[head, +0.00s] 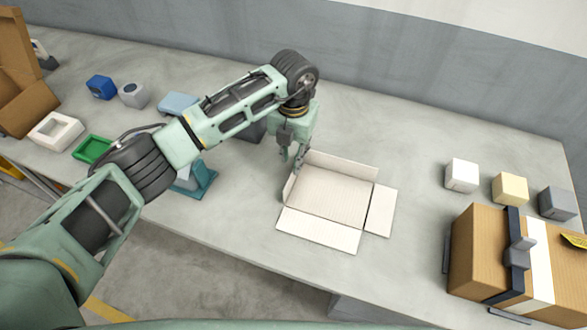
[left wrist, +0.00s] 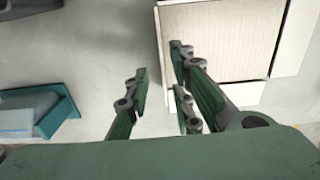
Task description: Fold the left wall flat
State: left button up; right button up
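The open cream carton (head: 335,200) lies on the grey table, its front flap (head: 318,230) and right flap (head: 380,211) spread flat. Its left wall (head: 289,187) shows as a thin strip and looks upright. The back panel (head: 342,165) shows its inner face; I cannot tell how far it leans. My left gripper (head: 292,160) is at the carton's back left corner. In the left wrist view, its fingers (left wrist: 160,75) are apart, with the carton's left edge (left wrist: 160,40) between them; contact is unclear. My right gripper is not in view.
A teal holder (head: 200,180) stands left of the carton. White, yellow and grey blocks (head: 510,188) stand at the right, behind a brown taped box (head: 480,250). A green tray (head: 92,149) and a white frame (head: 55,130) lie far left.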

aim_at(293, 176)
pick_arm(q)
notch_tip(293, 176, down, 5)
jog(key=shift+f+p, duration=0.15)
jog(key=shift+p, duration=0.6)
jog(key=shift+d+f, duration=0.1)
jog(key=shift+f, duration=0.6)
grip_shut()
